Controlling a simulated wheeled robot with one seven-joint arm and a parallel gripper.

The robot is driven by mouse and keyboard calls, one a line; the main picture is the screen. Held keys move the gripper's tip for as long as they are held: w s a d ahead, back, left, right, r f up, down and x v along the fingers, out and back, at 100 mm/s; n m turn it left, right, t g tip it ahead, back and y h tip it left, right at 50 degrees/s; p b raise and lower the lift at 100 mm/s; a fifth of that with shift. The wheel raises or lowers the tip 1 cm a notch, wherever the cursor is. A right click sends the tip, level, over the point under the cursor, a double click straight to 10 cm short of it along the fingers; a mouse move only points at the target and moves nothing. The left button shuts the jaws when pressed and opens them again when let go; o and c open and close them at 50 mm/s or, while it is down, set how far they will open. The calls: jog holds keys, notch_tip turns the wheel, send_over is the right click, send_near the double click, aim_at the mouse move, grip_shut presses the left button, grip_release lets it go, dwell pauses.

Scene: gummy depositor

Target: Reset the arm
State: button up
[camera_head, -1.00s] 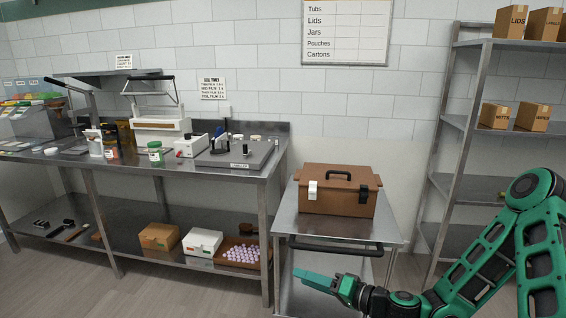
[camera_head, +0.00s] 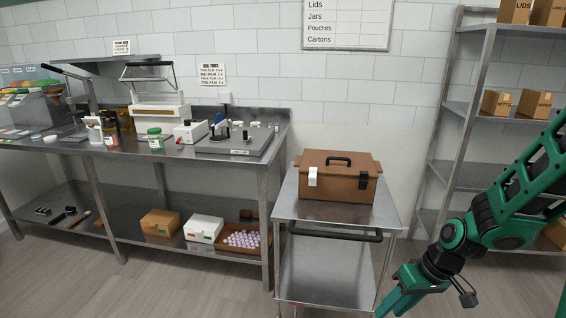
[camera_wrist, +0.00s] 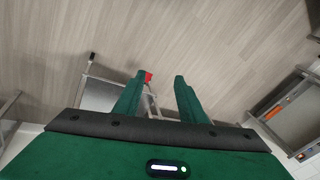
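My gripper (camera_head: 400,299) hangs at the bottom right in the head view, pointing down and left beside the cart, its tips close to the lower picture edge. In the wrist view my gripper (camera_wrist: 159,77) shows two green fingers apart with no object held between them, above the wood-look floor. My green arm comes in from the right edge, in front of the shelf rack.
A steel cart (camera_head: 335,262) carries a brown case (camera_head: 338,184), just left of my arm. A steel shelf rack (camera_head: 452,135) with cartons stands behind my arm. A steel workbench (camera_head: 228,165) with equipment runs along the left. Floor is open in front of the bench.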

jog(key=s+d+r+m+g+h, duration=0.1)
jog(key=s+d+r+m+h, duration=0.2)
jog(key=s+d+r+m, duration=0.6)
jog(key=s+d+r, duration=0.5)
jog(key=s+r, duration=0.1)
jog(key=s, duration=0.3)
jog(key=shift+s+r+h, duration=0.15)
jog(key=shift+r+h, duration=0.15)
jog(key=shift+r, duration=0.1)
jog(key=shift+w+f, duration=0.25)
jog(key=shift+w, duration=0.35)
